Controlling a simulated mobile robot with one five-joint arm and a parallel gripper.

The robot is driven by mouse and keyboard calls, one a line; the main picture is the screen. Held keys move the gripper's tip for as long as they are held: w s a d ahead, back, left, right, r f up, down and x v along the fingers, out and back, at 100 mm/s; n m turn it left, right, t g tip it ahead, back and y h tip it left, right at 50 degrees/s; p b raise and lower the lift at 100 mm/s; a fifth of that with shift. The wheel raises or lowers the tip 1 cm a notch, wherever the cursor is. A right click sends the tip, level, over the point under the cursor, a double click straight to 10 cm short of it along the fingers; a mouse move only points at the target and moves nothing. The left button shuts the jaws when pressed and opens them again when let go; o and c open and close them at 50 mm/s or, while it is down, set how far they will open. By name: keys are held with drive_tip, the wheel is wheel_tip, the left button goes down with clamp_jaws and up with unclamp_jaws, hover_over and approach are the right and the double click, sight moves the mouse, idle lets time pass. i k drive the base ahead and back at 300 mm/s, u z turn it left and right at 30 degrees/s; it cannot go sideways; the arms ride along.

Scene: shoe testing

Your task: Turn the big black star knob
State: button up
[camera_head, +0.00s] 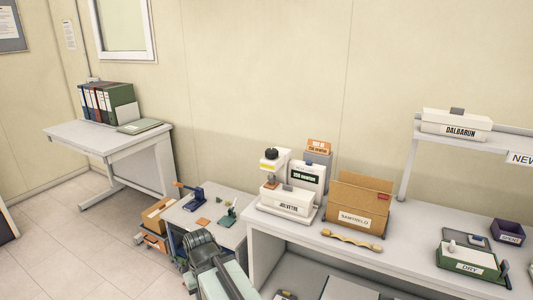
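A black knob (271,153) sits on top of a white upright device (274,168) with a yellow band, at the left end of the grey bench. The knob is small in this view, and I cannot make out whether it has star points. The front of the device is partly hidden by a white box labelled JULIETTE (287,201).
Beside the device stand a white unit with a dark label (307,176) and a cardboard box (359,203). A bone-shaped tan object (351,240) lies at the bench's front. A low table (213,212) holds small tools. A desk (90,137) with binders stands left; the floor before it is clear.

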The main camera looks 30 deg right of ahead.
sight(271, 153)
drive_tip(key=i, duration=0.85)
